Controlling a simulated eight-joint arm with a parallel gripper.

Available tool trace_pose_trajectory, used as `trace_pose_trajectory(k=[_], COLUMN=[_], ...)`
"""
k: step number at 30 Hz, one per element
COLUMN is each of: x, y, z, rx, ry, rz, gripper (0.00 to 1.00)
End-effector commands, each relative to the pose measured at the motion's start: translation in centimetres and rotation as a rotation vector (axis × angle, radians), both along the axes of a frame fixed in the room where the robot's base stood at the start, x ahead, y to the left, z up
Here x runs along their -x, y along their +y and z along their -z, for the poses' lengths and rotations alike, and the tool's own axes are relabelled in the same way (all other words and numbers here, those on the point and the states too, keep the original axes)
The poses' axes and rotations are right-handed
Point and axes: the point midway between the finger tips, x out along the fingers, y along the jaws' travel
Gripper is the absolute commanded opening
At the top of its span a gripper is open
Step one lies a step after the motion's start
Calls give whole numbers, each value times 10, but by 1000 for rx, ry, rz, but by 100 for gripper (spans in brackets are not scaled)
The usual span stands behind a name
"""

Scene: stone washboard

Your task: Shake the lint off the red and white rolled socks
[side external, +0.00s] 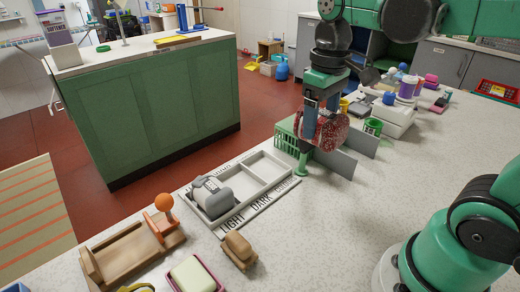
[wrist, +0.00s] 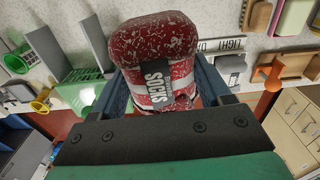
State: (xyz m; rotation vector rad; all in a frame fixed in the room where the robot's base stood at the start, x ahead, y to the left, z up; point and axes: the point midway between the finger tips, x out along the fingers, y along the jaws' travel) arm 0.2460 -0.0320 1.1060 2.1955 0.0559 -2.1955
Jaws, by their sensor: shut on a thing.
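The red and white rolled socks (side external: 333,134) are held in my gripper (side external: 318,130) above the pale speckled counter. They also show in the wrist view (wrist: 158,40), with a dark band lettered SOCKS around them. Many white specks cover the red cloth there. My gripper's fingers (wrist: 160,95) are closed on the two sides of the roll. In the side view a finger hides part of the socks.
Upright grey panels (side external: 338,163) and a green basket (side external: 287,138) stand close by the socks. A white divided tray (side external: 283,181) lettered LIGHT and DARK holds a grey roll (side external: 212,197). A wooden stand (side external: 125,250) is at front left. The counter's right middle is clear.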

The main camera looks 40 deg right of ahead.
Motion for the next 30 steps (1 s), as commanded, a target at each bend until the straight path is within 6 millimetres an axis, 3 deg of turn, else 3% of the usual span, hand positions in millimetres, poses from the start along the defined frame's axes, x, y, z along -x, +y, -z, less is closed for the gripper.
trace_pose_trajectory(k=[5, 18, 21, 26, 30], x=[0, 0, 0, 0, 0], y=[0, 0, 0, 0, 0], z=[7, -87, -99, -91, -59], rx=[0, 0, 0, 0, 0], ry=[0, 0, 0, 0, 0], rz=[0, 0, 0, 0, 0], gripper=[33, 33, 33, 33, 33])
